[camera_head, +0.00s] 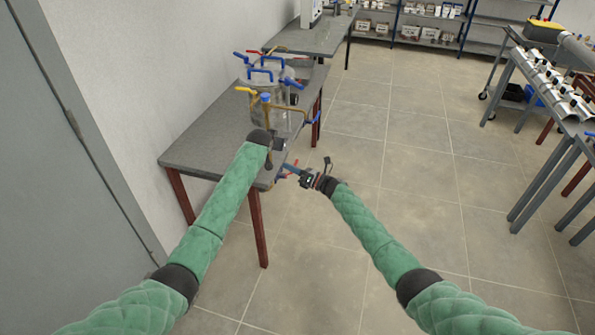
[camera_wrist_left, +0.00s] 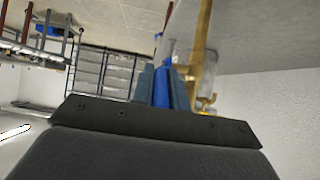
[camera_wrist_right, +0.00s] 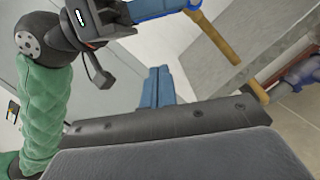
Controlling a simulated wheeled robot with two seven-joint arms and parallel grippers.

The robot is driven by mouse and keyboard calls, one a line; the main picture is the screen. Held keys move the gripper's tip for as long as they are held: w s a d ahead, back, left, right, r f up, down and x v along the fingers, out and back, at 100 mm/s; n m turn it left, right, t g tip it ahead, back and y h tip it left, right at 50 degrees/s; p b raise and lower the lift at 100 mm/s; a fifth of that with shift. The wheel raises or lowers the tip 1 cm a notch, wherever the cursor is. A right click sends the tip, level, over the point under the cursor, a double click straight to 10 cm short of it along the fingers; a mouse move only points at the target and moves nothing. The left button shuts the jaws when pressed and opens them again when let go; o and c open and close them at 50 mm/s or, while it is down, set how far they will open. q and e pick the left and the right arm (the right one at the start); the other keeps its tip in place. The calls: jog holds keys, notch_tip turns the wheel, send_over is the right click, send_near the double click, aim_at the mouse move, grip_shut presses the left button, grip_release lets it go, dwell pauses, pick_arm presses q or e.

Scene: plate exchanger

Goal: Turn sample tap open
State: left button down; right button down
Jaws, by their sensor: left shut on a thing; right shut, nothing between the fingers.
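A metal vessel (camera_head: 262,97) with blue-handled clamps, brass pipes and taps stands on the grey table. In the left wrist view, my left gripper (camera_wrist_left: 164,85) is shut on a blue tap handle (camera_wrist_left: 161,88), beside a brass pipe (camera_wrist_left: 203,45). In the head view, my left gripper (camera_head: 278,145) is at the table's front edge, its fingertips mostly hidden.
The grey table (camera_head: 195,150) has red legs. A rack with metal parts (camera_head: 550,85) stands at the right, and shelves (camera_head: 430,27) at the back. The floor between is clear.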

pick_arm(q)
jog(key=shift+d, duration=0.1)
pick_arm(e)
jog(key=w+a+r, duration=0.3)
jog(key=w+r, duration=0.1)
jog(key=shift+a, duration=0.15)
jog(key=shift+w+r, duration=0.1)
jog(key=shift+w+r, duration=0.35)
jog(key=shift+r, duration=0.3)
pick_arm(q)
jog(key=c, duration=1.4)
grip_release()
jog(key=shift+f, duration=0.15)
pick_arm(e)
jog(key=shift+w, duration=0.1)
pick_arm(q)
jog(key=shift+s+d, duration=0.1)
